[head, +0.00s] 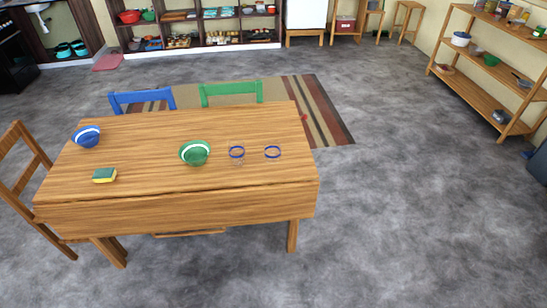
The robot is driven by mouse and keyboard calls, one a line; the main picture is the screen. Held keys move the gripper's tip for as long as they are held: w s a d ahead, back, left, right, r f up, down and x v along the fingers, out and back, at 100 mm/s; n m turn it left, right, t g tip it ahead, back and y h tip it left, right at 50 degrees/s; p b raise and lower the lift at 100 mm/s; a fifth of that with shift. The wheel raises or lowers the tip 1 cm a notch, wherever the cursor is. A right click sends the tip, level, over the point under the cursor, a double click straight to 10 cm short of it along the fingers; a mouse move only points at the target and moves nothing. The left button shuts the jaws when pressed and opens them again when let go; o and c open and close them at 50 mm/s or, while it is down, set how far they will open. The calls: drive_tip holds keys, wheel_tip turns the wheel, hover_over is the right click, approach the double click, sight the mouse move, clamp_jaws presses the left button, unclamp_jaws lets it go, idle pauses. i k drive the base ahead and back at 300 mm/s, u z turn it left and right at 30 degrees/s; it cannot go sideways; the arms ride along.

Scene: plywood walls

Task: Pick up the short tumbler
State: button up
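Two clear glasses with blue rims stand upright on the right part of a wooden table (150,140) in the head view. The left glass (237,152) shows faint transparent form reaching down below its rim. The right glass (272,152) shows little below its rim and looks the shorter, but both are small and see-through, so I cannot be sure which is the short tumbler. They stand apart from each other. My gripper is not in view.
A green bowl (195,153) stands just left of the glasses. A blue bowl (87,137) and a sponge (104,175) are at the table's left. Blue (142,98) and green (231,90) chairs stand behind, a wooden chair (22,180) at left. Floor in front and right is clear.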

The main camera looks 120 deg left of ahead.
sight(272, 148)
drive_tip(key=u, duration=0.05)
drive_tip(key=k, duration=0.15)
drive_tip(key=u, duration=2.9)
drive_tip(key=i, duration=1)
drive_tip(key=u, duration=0.05)
